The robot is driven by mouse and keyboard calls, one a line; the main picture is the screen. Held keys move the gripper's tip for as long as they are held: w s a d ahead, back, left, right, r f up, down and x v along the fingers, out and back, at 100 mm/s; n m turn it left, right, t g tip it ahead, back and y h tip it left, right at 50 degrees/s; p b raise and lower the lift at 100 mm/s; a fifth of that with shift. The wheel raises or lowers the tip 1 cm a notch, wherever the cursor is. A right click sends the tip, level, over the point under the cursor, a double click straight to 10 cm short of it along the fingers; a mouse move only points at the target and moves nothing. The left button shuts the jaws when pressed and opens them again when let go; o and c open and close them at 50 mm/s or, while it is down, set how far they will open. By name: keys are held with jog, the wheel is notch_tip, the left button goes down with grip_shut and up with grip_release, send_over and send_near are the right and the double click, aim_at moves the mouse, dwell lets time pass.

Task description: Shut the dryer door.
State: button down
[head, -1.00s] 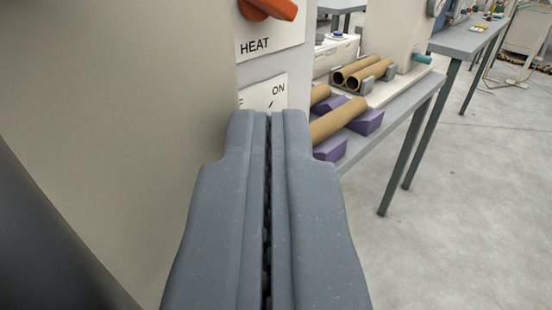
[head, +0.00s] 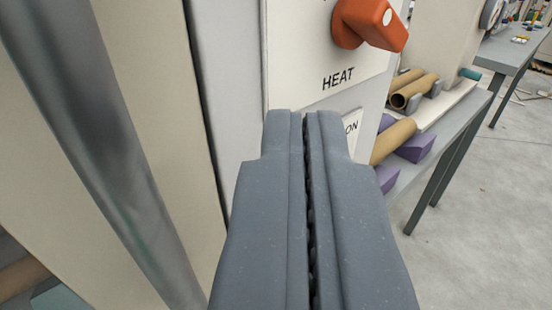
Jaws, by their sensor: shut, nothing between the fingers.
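The dryer's grey front (head: 228,60) stands close ahead. A cream panel that looks like its door (head: 165,60) fills the left side, with a thick grey metal bar handle (head: 95,130) running down it at a slant. A dark seam runs between this panel and the grey front; I cannot tell whether the door is fully shut. My gripper (head: 303,115) is shut and empty, its tips in front of the grey front below the HEAT label. It is right of the handle and appears apart from it. The gripper hides part of the ON label (head: 352,126).
An orange knob (head: 368,24) sticks out above the HEAT label. At right, a grey table (head: 455,110) carries brown tubes (head: 392,141) on purple blocks (head: 416,146). Another brown tube (head: 22,277) shows at lower left. Open floor (head: 500,220) lies at right.

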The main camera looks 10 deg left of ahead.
jog(key=s+d+b, duration=0.3)
jog(key=s+d, duration=0.6)
jog(key=d, duration=0.1)
jog(key=shift+d, duration=0.3)
dwell(0.5)
